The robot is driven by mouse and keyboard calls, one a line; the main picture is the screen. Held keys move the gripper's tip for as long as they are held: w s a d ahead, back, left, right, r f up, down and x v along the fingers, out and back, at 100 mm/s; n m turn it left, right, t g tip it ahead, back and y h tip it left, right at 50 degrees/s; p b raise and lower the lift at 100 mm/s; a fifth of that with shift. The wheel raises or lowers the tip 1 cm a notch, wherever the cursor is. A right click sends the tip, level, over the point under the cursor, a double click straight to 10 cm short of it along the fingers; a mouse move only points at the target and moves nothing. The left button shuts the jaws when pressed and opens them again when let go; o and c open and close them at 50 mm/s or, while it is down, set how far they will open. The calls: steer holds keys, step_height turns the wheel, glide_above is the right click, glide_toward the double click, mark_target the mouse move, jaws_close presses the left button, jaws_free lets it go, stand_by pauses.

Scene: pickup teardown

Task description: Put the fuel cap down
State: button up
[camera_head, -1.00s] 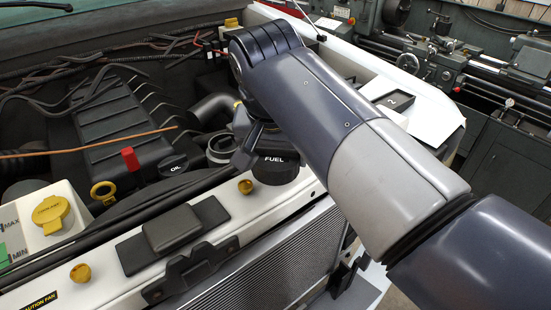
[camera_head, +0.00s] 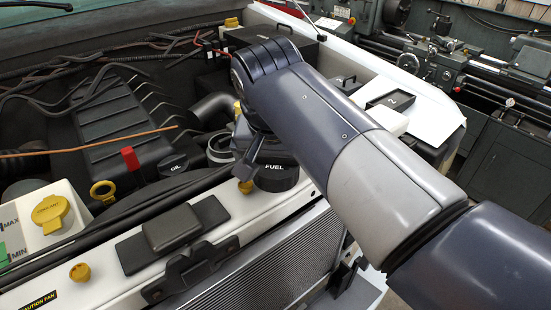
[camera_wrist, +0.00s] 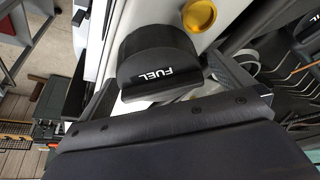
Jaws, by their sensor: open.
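The fuel cap (camera_head: 277,181) is a black round cap with a white FUEL label. In the head view it appears upright on the white front panel (camera_head: 185,252), right of a yellow knob. My gripper (camera_head: 258,150) is just above it, partly hidden by my own wrist. In the wrist view the cap (camera_wrist: 152,50) is between the two spread fingers of my gripper (camera_wrist: 170,85). The jaws are open. I cannot tell whether a finger still touches the cap. The cap's underside is hidden.
An open ringed neck (camera_head: 219,148) stands left of my gripper. Yellow knobs (camera_head: 80,272), a black latch (camera_head: 172,228) and the radiator (camera_head: 265,265) are near the panel. A lathe (camera_head: 460,70) stands behind.

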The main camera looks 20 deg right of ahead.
steer(key=shift+r, duration=0.15)
steer(key=v, duration=1.2)
steer(key=x, duration=1.2)
steer(key=shift+f, duration=0.25)
steer(key=shift+r, duration=1.85)
steer(key=shift+f, duration=0.1)
